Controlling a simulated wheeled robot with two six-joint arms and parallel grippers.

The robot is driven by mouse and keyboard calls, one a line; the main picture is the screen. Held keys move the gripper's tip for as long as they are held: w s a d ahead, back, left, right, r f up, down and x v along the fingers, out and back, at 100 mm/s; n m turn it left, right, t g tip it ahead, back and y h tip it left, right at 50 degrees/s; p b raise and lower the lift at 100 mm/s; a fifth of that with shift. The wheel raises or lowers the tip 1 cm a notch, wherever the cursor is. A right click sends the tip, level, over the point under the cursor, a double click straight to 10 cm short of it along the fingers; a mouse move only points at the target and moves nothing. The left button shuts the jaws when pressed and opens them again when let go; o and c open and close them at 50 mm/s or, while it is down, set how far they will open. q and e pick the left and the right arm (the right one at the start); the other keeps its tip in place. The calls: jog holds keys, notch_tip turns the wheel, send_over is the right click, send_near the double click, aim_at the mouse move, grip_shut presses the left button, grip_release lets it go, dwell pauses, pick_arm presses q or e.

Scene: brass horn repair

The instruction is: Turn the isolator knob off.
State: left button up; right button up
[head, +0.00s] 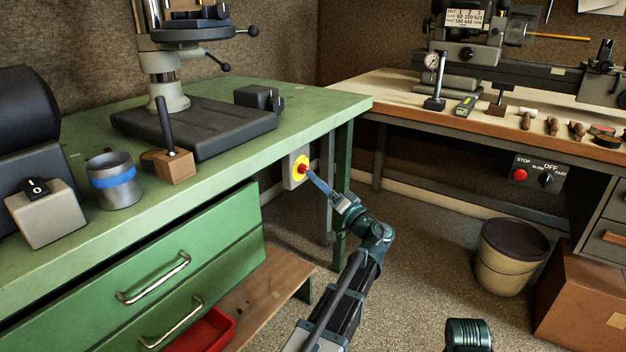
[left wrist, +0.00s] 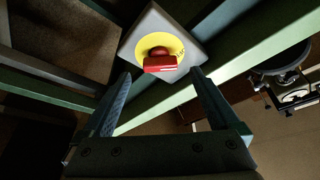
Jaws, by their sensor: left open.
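The isolator knob (head: 303,169) is red on a yellow round plate, on a grey box (head: 289,172) at the end of the green bench. In the left wrist view the red knob (left wrist: 160,63) sits just beyond my fingertips, its grip bar lying nearly level across the picture. My left gripper (head: 315,180) points at the knob. In the left wrist view its two fingers (left wrist: 159,76) are apart, one on each side of the knob's line, with nothing between them. Contact with the knob cannot be told.
The green bench (head: 225,181) carries a drill press (head: 165,90) and a metal cup (head: 115,185). Its legs stand close to the isolator box. Another workbench (head: 400,98) with a STOP switch panel (head: 537,174) is at right. A bin (head: 512,262) and carton (head: 580,305) stand on the floor.

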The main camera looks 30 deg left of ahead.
pick_arm(q)
jog(key=b+v, duration=0.2)
jog(key=v, duration=0.7)
jog(key=shift+s+d+f, duration=0.15)
jog(key=shift+d, duration=0.2)
jog(key=s+d+f+m+g+h+p, duration=0.2)
jog(key=s+d+f+h, duration=0.25)
jog(key=f, duration=0.25)
jog(key=s+d+f+m+g+h+p, duration=0.1)
jog(key=s+d+f+g+h+p, duration=0.15)
jog(key=s+f+h, duration=0.4)
jog(key=s+d+f+m+g+h+p, duration=0.1)
jog(key=s+d+f+m+g+h, duration=0.15)
jog(key=s+d+f+h, duration=0.4)
jog(key=s+d+f+m+g+h+p, duration=0.1)
jog(key=s+d+m, duration=0.25)
jog(key=d, duration=0.65)
notch_tip(320, 180, up, 38)
jog(key=s+p, duration=0.1)
jog(key=p, duration=3.7)
jog(key=shift+d+n, duration=0.3)
jog(key=shift+d, duration=0.05)
jog(key=shift+s, duration=0.1)
